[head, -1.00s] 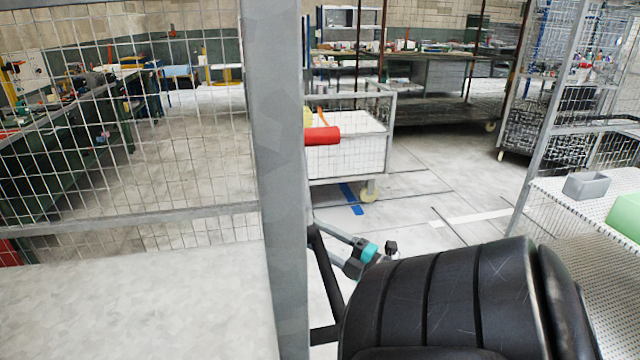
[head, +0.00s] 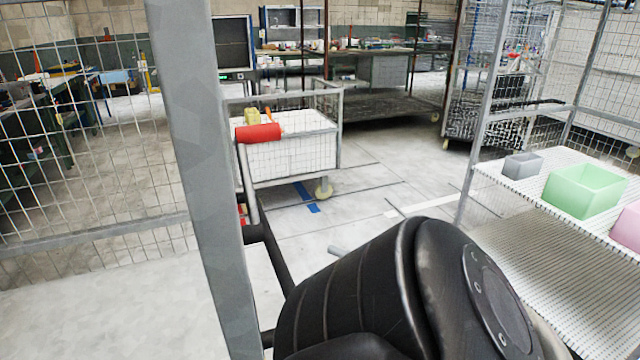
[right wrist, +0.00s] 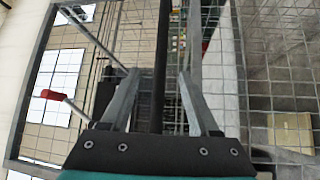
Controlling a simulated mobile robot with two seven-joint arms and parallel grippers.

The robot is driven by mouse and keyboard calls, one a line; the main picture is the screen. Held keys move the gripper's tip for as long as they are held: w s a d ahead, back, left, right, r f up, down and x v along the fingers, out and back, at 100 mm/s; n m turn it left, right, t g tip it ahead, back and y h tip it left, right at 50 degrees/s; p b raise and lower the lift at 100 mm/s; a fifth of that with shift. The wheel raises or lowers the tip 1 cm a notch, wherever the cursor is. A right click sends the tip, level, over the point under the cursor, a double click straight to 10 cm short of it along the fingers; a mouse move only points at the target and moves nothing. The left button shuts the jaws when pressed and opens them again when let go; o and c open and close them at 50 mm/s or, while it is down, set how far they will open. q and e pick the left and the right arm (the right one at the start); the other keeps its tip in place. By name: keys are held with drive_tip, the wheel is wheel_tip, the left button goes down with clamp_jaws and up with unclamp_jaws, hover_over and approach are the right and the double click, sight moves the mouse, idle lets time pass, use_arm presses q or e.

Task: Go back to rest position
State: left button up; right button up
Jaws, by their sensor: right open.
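My right gripper shows best in the right wrist view (right wrist: 159,76), where its two grey fingers stand apart with nothing held between them. A dark upright bar runs through the picture between the fingers, and wire mesh lies beyond. In the head view my black right arm fills the lower middle and hides most of the gripper. Only a small grey piece shows beside the arm. My left gripper is in neither view.
A grey post (head: 200,180) with a mesh panel (head: 90,190) stands close on the left. A white mesh cart (head: 290,158) with a red roll (head: 258,133) stands ahead. At right, a perforated shelf (head: 510,188) holds a grey bin (head: 522,166), a green bin (head: 583,190) and a pink bin (head: 628,228). Floor between is clear.

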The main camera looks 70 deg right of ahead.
drive_tip(key=shift+s, duration=0.2)
idle(0.5)
drive_tip(key=w+a+f+m+g, duration=0.1)
drive_tip(key=a+f+m+g, duration=0.25)
drive_tip(key=f, duration=0.75)
drive_tip(key=a+f+m+g+h, duration=0.1)
drive_tip(key=a+f+m+g, duration=0.3)
drive_tip(key=f, duration=0.6)
drive_tip(key=w+a+f+m+g, duration=0.15)
drive_tip(key=a+f+m, duration=0.3)
drive_tip(key=f, duration=0.65)
drive_tip(key=s+a+f+g+y, duration=0.2)
drive_tip(key=s+a+f+g, duration=0.2)
drive_tip(key=a+f, duration=0.3)
drive_tip(key=s+a+f+g+y, duration=0.1)
drive_tip(key=s+a+f+g, duration=0.4)
drive_tip(key=a, duration=0.9)
wheel_tip(320, 180, down, 2)
drive_tip(key=shift+s+f+y, duration=0.15)
drive_tip(key=shift+s+y, duration=0.25)
drive_tip(key=shift+s, duration=0.65)
drive_tip(key=shift+c, duration=1)
drive_tip(key=shift+s, duration=0.1)
